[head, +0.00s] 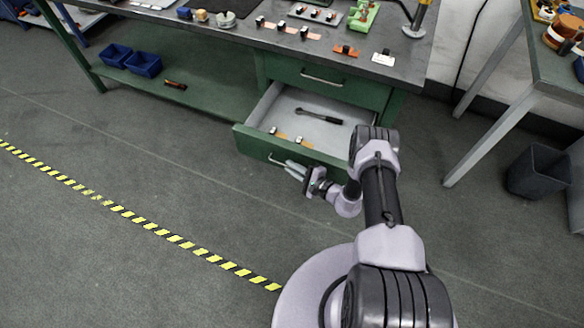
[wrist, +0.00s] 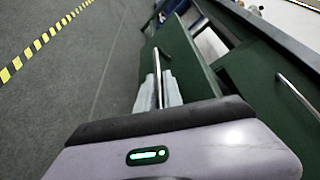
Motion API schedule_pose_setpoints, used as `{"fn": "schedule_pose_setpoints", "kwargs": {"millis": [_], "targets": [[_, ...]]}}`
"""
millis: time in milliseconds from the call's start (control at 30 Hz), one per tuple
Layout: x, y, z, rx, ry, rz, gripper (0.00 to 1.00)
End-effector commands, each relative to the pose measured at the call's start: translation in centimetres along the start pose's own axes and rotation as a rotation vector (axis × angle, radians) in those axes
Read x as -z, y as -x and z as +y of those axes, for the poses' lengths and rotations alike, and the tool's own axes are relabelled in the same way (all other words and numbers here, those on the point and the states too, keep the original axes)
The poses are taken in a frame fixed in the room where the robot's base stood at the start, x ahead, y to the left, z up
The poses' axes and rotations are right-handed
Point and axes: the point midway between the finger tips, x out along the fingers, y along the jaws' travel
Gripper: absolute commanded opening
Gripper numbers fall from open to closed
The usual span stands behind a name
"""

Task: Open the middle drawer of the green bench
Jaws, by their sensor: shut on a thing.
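The green bench (head: 230,88) stands at the top of the head view. Its drawer below the top one, the middle drawer (head: 250,143), stands pulled out. Inside lie a dark wrench-like tool (head: 318,116) and a few small orange-and-black parts (head: 278,133). My gripper (head: 294,168) is at the drawer's front, shut on its bar handle. In the wrist view the pale fingers close around the metal handle (wrist: 157,72) on the green drawer front (wrist: 180,60). The top drawer (head: 335,82) is closed. Anything beneath the open drawer is hidden.
Small parts and a lamp base (head: 414,31) sit on the bench top. Blue bins (head: 143,64) stand on the lower shelf. A grey bin (head: 538,171) and another table (head: 560,75) are at right. The floor at left is clear, with a yellow-black stripe (head: 160,232).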

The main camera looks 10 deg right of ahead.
Motion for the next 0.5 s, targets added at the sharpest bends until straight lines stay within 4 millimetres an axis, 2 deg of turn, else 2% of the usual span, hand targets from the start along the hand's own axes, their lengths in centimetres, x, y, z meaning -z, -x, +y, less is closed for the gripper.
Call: {"fn": "schedule_pose_setpoints", "kwargs": {"millis": [433, 467, 500], "targets": [[0.02, 0.03, 0.02, 0.0, -0.001, 0.001, 0.0], [0.02, 0.03, 0.02, 0.0, -0.001, 0.001, 0.17], [0.02, 0.02, 0.02, 0.0, -0.001, 0.001, 0.2]]}}
